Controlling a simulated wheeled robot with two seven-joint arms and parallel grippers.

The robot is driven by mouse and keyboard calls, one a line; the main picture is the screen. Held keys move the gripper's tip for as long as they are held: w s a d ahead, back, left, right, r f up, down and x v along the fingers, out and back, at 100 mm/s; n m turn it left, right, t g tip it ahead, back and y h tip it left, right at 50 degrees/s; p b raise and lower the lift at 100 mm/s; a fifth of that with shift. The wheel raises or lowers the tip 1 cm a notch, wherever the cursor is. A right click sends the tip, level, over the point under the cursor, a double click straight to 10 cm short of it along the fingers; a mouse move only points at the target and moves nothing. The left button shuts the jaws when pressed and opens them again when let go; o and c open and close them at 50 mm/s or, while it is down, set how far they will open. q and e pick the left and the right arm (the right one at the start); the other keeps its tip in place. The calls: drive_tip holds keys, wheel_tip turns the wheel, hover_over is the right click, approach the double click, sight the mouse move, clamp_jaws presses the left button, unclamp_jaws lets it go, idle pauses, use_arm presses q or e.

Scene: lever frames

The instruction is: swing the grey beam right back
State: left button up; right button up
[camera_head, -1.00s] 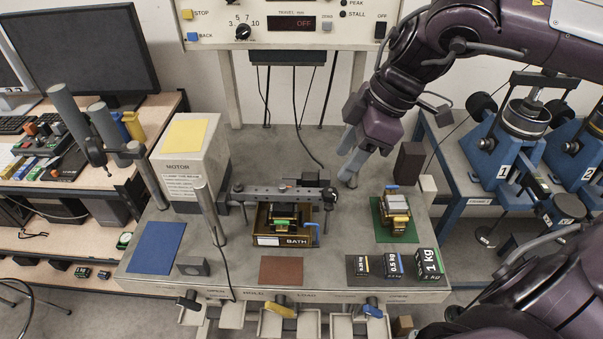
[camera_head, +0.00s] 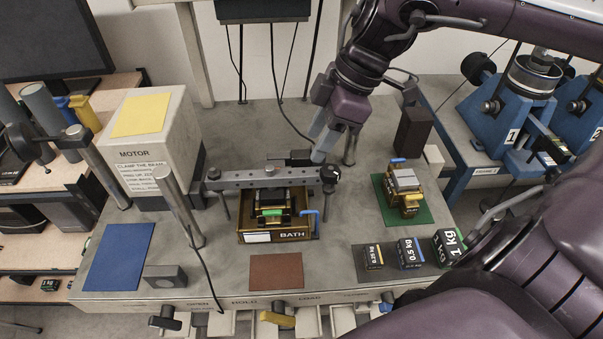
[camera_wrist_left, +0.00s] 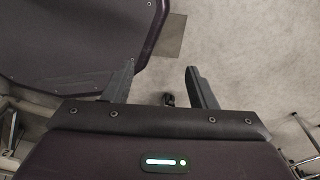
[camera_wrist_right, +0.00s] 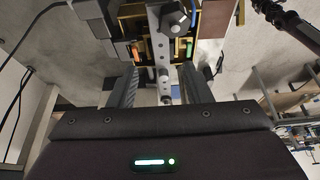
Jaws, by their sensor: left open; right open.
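The grey beam (camera_head: 255,179) is a long bar with holes, lying level across the bath (camera_head: 275,235) from the motor side to a dark knob (camera_head: 329,174) at its right end. My right gripper (camera_head: 318,152) is open, fingers pointing down, just behind the beam's right end. In the right wrist view the beam (camera_wrist_right: 161,50) runs lengthwise between the open fingers of my right gripper (camera_wrist_right: 160,80); I cannot tell whether they touch it. My left gripper (camera_wrist_left: 163,80) is open and empty above the floor in the left wrist view.
The motor box (camera_head: 150,145) stands left, with a steel post (camera_head: 180,207) in front of it. A dark block (camera_head: 412,131) stands right of my right gripper. Black weights (camera_head: 410,252) and a device on a green mat (camera_head: 428,213) are at the right.

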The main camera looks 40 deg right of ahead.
sight(299, 172)
drive_tip(key=x, duration=0.3)
drive_tip(key=shift+s+p, duration=0.15)
drive_tip(key=shift+p, duration=0.2)
drive_tip(key=x, duration=0.3)
drive_tip(key=shift+a+f, duration=0.1)
drive_tip(key=shift+f, duration=0.05)
use_arm(q)
drive_tip(key=shift+w+r, duration=0.5)
drive_tip(key=shift+w, duration=0.1)
use_arm(e)
drive_tip(key=shift+w+a+f, duration=0.2)
drive_tip(key=shift+w+f, duration=0.05)
drive_tip(key=shift+f, duration=0.25)
drive_tip(key=shift+c, duration=0.3)
clamp_jaws()
